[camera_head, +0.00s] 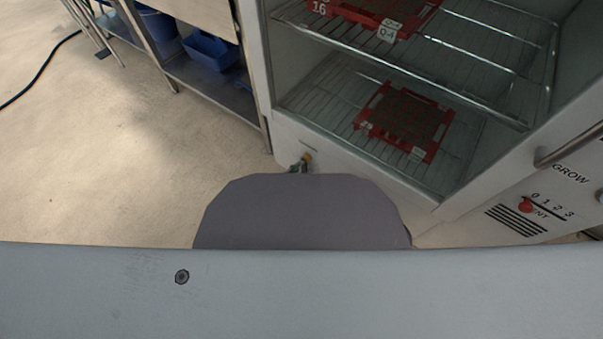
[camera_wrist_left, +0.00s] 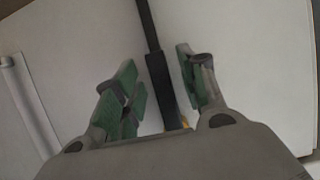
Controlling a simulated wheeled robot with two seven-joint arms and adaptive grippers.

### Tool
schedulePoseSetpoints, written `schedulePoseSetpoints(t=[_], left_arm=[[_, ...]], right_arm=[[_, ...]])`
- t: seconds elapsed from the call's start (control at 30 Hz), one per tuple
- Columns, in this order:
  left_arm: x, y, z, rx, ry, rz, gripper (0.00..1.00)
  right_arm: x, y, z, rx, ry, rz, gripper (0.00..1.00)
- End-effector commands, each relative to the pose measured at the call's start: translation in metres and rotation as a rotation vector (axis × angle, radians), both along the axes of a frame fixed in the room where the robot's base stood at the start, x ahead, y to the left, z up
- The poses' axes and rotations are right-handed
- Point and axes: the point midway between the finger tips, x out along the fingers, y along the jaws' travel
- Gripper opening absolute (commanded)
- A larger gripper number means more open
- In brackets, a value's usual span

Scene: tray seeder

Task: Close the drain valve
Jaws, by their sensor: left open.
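The drain valve (camera_head: 308,157) shows in the head view as a small yellow piece low on the grow cabinet's front, under a small label. My left gripper (camera_head: 296,167) is right beside it, mostly hidden behind a grey part of mine. In the left wrist view my left gripper (camera_wrist_left: 160,88) is open, its green pads apart. A dark bar (camera_wrist_left: 158,75) runs between the fingers, and a bit of yellow (camera_wrist_left: 184,108) shows by the right finger. Whether the pads touch the bar, and how the valve handle is turned, I cannot tell. My right gripper is not in view.
The cabinet (camera_head: 345,165) has wire shelves with red trays (camera_head: 365,118). A panel with a red knob (camera_head: 526,206) is at the right. A metal bench (camera_head: 215,95) with blue bins (camera_head: 208,50) stands at the left. The floor at left is open, with a dark hose (camera_head: 38,75).

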Motion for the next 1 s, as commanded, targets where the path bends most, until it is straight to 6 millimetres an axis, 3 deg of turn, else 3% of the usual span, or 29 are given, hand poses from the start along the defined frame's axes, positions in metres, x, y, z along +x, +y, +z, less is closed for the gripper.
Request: schedulePoseSetpoints(t=[0.4,0.73,1.0], left_arm=[[0.0026,-0.0019,-0.0004,-0.001,-0.001,0.000,0.41],[0.0024,-0.0019,-0.0004,-0.001,-0.001,0.000,0.00],[0.0023,-0.0018,-0.0005,-0.001,0.000,0.000,0.00]], right_arm=[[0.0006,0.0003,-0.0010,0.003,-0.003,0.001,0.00],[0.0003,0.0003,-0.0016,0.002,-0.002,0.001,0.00],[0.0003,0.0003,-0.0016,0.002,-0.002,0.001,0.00]])
